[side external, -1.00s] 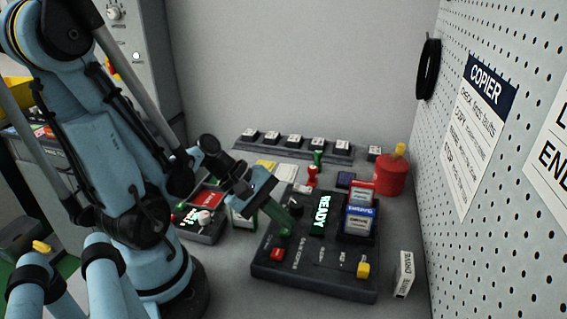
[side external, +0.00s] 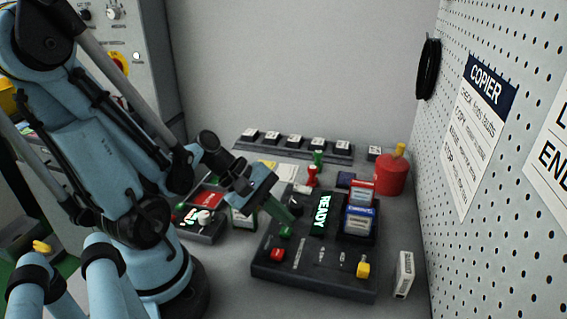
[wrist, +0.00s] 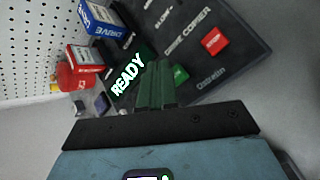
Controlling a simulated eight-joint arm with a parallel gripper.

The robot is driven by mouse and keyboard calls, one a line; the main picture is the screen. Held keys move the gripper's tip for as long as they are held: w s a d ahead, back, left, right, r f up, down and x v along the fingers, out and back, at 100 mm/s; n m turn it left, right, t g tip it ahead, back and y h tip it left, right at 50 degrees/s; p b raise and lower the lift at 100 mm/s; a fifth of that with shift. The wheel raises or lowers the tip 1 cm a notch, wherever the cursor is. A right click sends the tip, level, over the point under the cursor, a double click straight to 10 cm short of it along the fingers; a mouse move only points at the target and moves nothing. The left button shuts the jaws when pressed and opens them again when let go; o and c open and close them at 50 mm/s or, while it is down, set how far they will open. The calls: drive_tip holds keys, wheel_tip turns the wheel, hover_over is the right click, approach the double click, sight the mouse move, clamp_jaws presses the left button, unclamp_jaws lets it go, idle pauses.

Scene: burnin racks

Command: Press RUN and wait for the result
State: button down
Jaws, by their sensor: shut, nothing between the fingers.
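The dark copier box (side external: 315,280) lies on the bench, and its display (side external: 320,213) reads READY in lit letters. A green button (side external: 286,232) sits on its panel, with a red button (side external: 277,254) nearer the front. I cannot read a RUN label. My gripper (side external: 289,217) is shut and empty, its green fingers pointing down with the tips just above or at the green button; I cannot tell whether they touch. In the wrist view the fingers (wrist: 156,85) are together beside the green button (wrist: 180,74). Two cartridges, red-and-white (side external: 359,193) and blue-and-white (side external: 359,220), stand in the copier's slots.
A yellow switch (side external: 363,269) is at the copier's front right. A red canister (side external: 390,176) and a small white box (side external: 403,274) stand to the right, near the pegboard (side external: 480,200). A second device (side external: 195,222) is left of the copier. A row of labelled blocks (side external: 296,143) lines the back.

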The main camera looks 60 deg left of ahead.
sight(288, 229)
drive_tip(key=shift+r, duration=2.5)
drive_tip(key=m, duration=0.1)
drive_tip(key=m+g+y, duration=0.1)
drive_tip(key=m, duration=0.1)
drive_tip(key=shift+w+d+f, duration=0.15)
drive_tip(key=shift+w+f, duration=0.05)
drive_tip(key=shift+f, duration=0.15)
drive_tip(key=m, duration=0.1)
drive_tip(key=m+y, duration=0.1)
drive_tip(key=m, duration=0.1)
drive_tip(key=shift+w+f, duration=0.15)
drive_tip(key=shift+w, duration=0.05)
drive_tip(key=m, duration=0.1)
drive_tip(key=m+y, duration=0.1)
drive_tip(key=m, duration=0.1)
drive_tip(key=shift+w, duration=0.3)
drive_tip(key=w+r+m+y, duration=0.1)
drive_tip(key=m, duration=0.2)
drive_tip(key=w+r+m+y, duration=0.1)
drive_tip(key=m, duration=0.2)
drive_tip(key=w+d+r+m+t, duration=0.1)
drive_tip(key=m, duration=0.3)
drive_tip(key=shift+r+y, duration=0.1)
drive_tip(key=shift+y, duration=0.3)
